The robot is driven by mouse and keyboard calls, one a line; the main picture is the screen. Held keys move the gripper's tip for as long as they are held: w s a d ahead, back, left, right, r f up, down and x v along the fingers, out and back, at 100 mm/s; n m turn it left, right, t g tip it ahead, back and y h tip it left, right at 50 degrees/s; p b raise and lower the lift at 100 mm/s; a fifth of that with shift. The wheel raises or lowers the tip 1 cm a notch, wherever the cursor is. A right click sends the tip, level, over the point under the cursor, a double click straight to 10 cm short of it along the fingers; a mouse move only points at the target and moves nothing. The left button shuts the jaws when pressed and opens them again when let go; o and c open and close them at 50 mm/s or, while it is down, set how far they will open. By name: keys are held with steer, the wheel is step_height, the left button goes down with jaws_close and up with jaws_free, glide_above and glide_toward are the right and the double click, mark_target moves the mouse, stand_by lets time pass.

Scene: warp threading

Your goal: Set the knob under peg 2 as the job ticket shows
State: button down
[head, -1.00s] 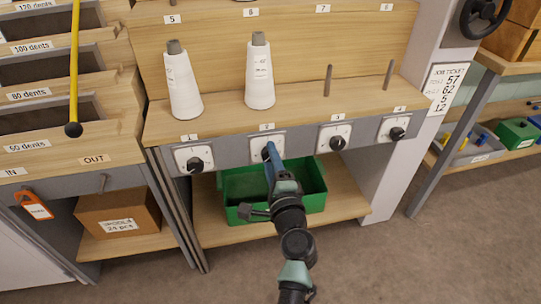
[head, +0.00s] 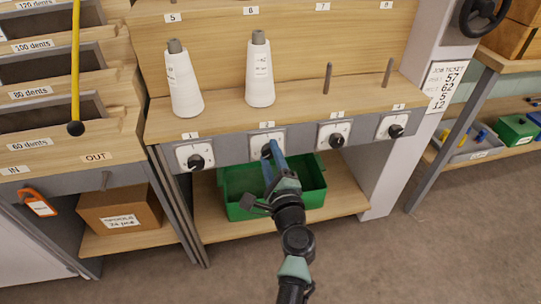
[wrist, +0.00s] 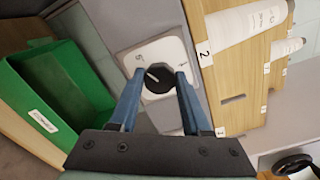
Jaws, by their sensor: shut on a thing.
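The black knob under peg 2 (wrist: 157,86) sits on a white dial plate (wrist: 150,55) and bears a pale pointer line. My gripper (wrist: 159,76) has one blue finger on each side of this knob and is shut on it. In the head view my gripper (head: 270,156) reaches the dial plate (head: 277,139) from below, and its fingers partly hide the knob. The job ticket (head: 447,88) hangs on the pale post at the right and shows 57, 62, 5 and 12 from top to bottom. The small dial marks are hard to read.
Other knobs sit under peg 1 (head: 196,162), peg 3 (head: 336,141) and peg 4 (head: 396,131). White cones (head: 260,75) stand on the shelf above. A green bin (head: 312,185) lies below my gripper. A yellow rod (head: 75,70) hangs at the left.

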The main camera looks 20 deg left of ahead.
steer(key=shift+c, duration=1.8)
jaws_free()
steer(key=p+v, duration=0.2)
steer(key=v, duration=1.1)
steer(key=shift+p, duration=0.4)
steer(key=w+d+r+n+t+h, duration=0.15)
steer(key=r+n, duration=0.45)
steer(key=r, duration=0.8)
steer(key=w+d+r+n+t, duration=0.1)
steer(key=w+r+n+t, duration=0.15)
steer(key=r+n, duration=0.85)
steer(key=s+d+r+t+h, duration=0.3)
steer(key=s+r, duration=0.2)
steer(key=r, duration=0.5)
steer(key=s+d+r+t+h, duration=0.3)
steer(key=s+r, duration=0.2)
steer(key=r, duration=0.4)
steer(key=s+d+r+t+h, duration=0.3)
steer(key=s+r, duration=0.2)
steer(key=r, duration=0.5)
step_height(320, 180, up, 36)
steer(key=w+p, duration=0.1)
steer(key=p, duration=3.6)
steer(key=shift+r+g, duration=0.2)
steer(key=shift+g, duration=0.1)
